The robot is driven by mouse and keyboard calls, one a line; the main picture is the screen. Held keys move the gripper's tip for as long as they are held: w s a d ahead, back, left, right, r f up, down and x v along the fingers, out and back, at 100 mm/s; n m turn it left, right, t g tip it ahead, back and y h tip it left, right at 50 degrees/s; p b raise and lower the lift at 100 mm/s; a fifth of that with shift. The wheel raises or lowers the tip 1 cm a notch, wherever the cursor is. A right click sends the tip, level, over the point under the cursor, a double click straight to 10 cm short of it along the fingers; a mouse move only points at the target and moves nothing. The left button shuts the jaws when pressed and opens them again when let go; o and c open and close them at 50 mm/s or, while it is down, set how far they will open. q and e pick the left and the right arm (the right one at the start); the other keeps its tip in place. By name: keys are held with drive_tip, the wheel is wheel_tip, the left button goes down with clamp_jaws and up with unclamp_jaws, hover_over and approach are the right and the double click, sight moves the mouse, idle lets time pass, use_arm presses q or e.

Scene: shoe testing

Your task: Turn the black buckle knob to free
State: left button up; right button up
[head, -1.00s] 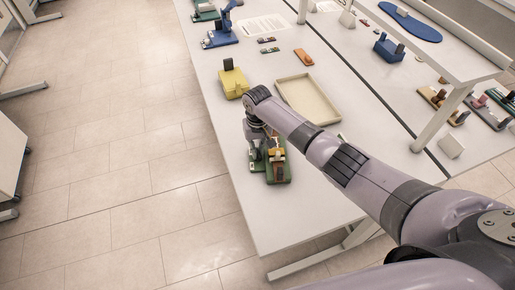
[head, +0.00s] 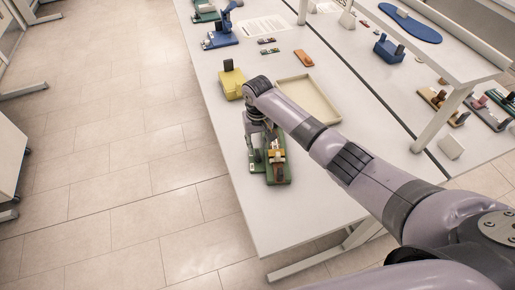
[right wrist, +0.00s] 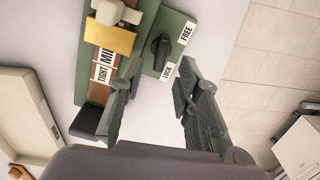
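The black buckle knob (right wrist: 160,54) sits on a green base plate (right wrist: 178,22) in the right wrist view. A FREE label (right wrist: 187,33) is on its upper right and a LOCK label (right wrist: 168,71) below it. The knob's long side runs roughly up and down in that view, its lower end near the LOCK label. My right gripper (right wrist: 156,76) is open, its fingers on either side of the knob's line, with nothing visibly held. In the head view my right gripper (head: 257,150) is over the left part of the green device (head: 279,170); the knob is hard to make out there.
The device also bears a yellow block (right wrist: 108,36) and a brown strip with labels. A beige tray (head: 308,98) and a yellow box (head: 232,83) stand farther back on the white table (head: 300,220). The table's left edge is close to the device.

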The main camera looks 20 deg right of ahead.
sight(258, 152)
wheel_tip(258, 152, up, 9)
drive_tip(key=shift+f, duration=0.2)
drive_tip(key=shift+o, duration=0.4)
